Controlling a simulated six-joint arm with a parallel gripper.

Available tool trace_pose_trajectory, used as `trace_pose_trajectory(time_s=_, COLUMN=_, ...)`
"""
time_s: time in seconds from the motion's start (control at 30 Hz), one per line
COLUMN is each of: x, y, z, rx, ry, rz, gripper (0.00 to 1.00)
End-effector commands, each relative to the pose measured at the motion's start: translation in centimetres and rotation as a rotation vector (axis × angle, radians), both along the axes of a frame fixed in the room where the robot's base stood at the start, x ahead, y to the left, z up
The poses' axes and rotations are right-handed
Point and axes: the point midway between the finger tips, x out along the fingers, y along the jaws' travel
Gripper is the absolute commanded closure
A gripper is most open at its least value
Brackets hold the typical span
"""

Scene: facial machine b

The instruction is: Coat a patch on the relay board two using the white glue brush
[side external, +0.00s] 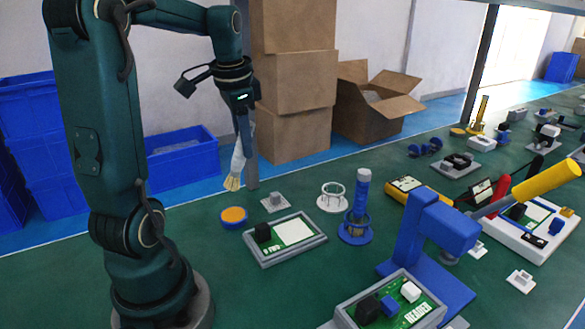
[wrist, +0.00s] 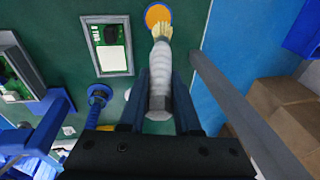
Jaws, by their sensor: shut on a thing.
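My gripper (side external: 243,122) is shut on the white glue brush (side external: 239,158), which hangs with its pale bristles down. The brush is above and just behind the round blue dish with an orange top (side external: 234,216), apart from it. In the wrist view the brush (wrist: 160,85) lies between the fingers, and its bristles overlap the lower edge of the orange dish (wrist: 158,13). A grey-framed green board (side external: 285,240) with a black block and a large white patch lies right of the dish; it also shows in the wrist view (wrist: 103,71). I cannot read a number on it.
A second framed board (side external: 391,304) reading "READER" lies at the front, beside a blue stand (side external: 425,225). A blue tube holder (side external: 355,222) and a white ring stand (side external: 332,197) stand right of the dish. A grey post (side external: 251,168) rises close behind the brush.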

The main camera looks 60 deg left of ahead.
Motion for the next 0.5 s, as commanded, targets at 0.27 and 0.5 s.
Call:
trace_pose_trajectory(time_s=0.27, x=-0.4, y=0.5, z=-1.2, rx=0.017, ry=0.035, rz=0.027, gripper=1.0)
trace_pose_trajectory(time_s=0.5, x=-0.4, y=0.4, z=-3.7, rx=0.015, ry=0.035, rz=0.026, gripper=1.0)
